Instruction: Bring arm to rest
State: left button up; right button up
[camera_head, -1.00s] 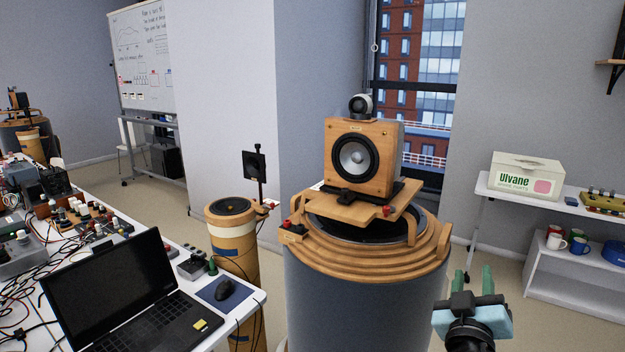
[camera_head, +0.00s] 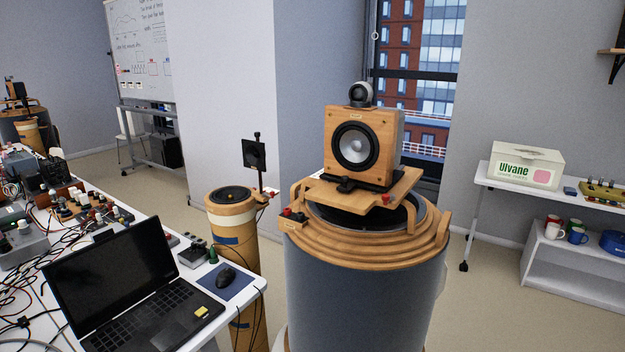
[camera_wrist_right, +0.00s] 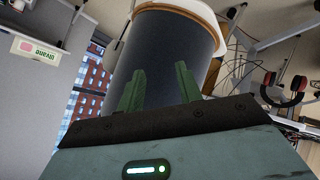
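My right gripper (camera_wrist_right: 160,69) shows only in the right wrist view. Its two green fingers stand apart with nothing between them, so it is open and empty. The grey side of the large drum (camera_wrist_right: 172,42) lies beyond the fingertips, and I see a gap in depth but cannot tell how wide it is. In the head view neither gripper shows. The drum (camera_head: 362,300) stands in the middle there, with a wooden speaker (camera_head: 386,135) upright on its top and a small round tweeter (camera_head: 360,94) above it.
A cluttered table (camera_head: 252,293) with a laptop (camera_head: 110,275) and mouse (camera_head: 226,277) stands at left. A slim wooden column (camera_head: 235,245) stands between table and drum. A shelf (camera_head: 580,277) with mugs and a side table with an Ulvane box (camera_head: 527,167) stand right. Floor between is clear.

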jog(key=s+d+f+g+y, duration=0.15)
jog(key=s+f, duration=0.45)
jog(key=s, duration=0.6)
jog(key=a+m, duration=0.5)
jog(key=a, duration=0.7)
jog(key=shift+w+m, duration=0.25)
jog(key=shift+m, duration=0.05)
